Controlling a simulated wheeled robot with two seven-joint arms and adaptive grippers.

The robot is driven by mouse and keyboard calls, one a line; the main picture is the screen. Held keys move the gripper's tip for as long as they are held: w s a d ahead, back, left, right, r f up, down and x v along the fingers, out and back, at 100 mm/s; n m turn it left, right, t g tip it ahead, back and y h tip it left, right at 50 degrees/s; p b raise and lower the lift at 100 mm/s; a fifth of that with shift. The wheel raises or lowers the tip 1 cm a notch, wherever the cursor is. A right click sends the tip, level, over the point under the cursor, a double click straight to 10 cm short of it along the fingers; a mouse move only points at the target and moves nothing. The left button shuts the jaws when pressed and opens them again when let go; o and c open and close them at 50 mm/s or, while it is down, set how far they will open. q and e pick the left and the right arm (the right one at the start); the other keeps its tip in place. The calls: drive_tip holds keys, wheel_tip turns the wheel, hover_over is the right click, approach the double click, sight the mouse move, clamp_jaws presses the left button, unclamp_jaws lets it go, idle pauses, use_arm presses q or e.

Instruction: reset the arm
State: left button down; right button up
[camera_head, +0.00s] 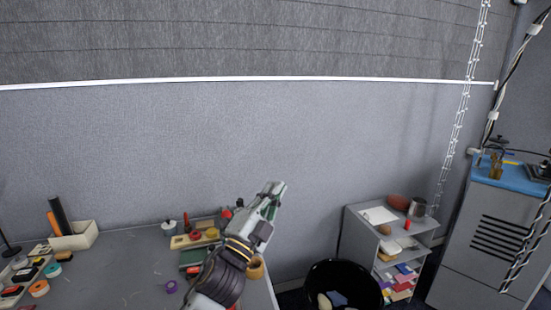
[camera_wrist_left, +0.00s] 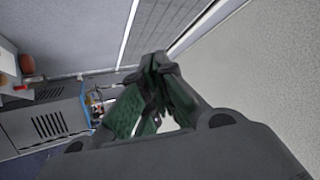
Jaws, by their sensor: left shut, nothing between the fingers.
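My left gripper (camera_head: 274,190) is raised above the right end of the table (camera_head: 128,262) in the head view, pointing up and to the right toward the wall. In the left wrist view its green-padded fingers (camera_wrist_left: 155,90) are together with nothing between them. It touches no object. My left forearm hides part of the table's right end. My right gripper shows in neither view.
The table holds a white bin (camera_head: 75,238), tape rolls and a wooden tray (camera_head: 194,240). A black trash bin (camera_head: 343,279) and a grey shelf (camera_head: 364,232) stand right of it. A grey cabinet with blue top (camera_head: 510,173) stands far right.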

use_arm(q)
drive_tip(key=s+a+f+n+g+y, duration=0.25)
drive_tip(key=a+f+n+y, duration=0.45)
drive_tip(key=f, duration=0.5)
drive_tip(key=s+a+f+n+g+y, duration=0.1)
drive_tip(key=a+f+n+g+y, duration=0.45)
drive_tip(key=f, duration=0.75)
drive_tip(key=s+a+f+n+g, duration=0.3)
drive_tip(key=s+a+f+g, duration=0.15)
drive_tip(key=s+f, duration=0.5)
drive_tip(key=s+a+f+n+g, duration=0.4)
drive_tip(key=s+f, duration=0.3)
drive_tip(key=s, duration=0.6)
wheel_tip(320, 180, down, 33)
drive_tip(key=s+a+m+g, duration=0.1)
drive_tip(key=s+a+m, duration=0.1)
drive_tip(key=s+a+f, duration=0.2)
drive_tip(key=s+f, duration=0.7)
drive_tip(key=s, duration=0.1)
drive_tip(key=s+a+f+g, duration=0.1)
drive_tip(key=s+a+f, duration=0.2)
drive_tip(key=s+f, duration=0.7)
drive_tip(key=shift+s+a+f, duration=0.2)
drive_tip(key=shift+s+f, duration=0.1)
drive_tip(key=shift+s, duration=0.45)
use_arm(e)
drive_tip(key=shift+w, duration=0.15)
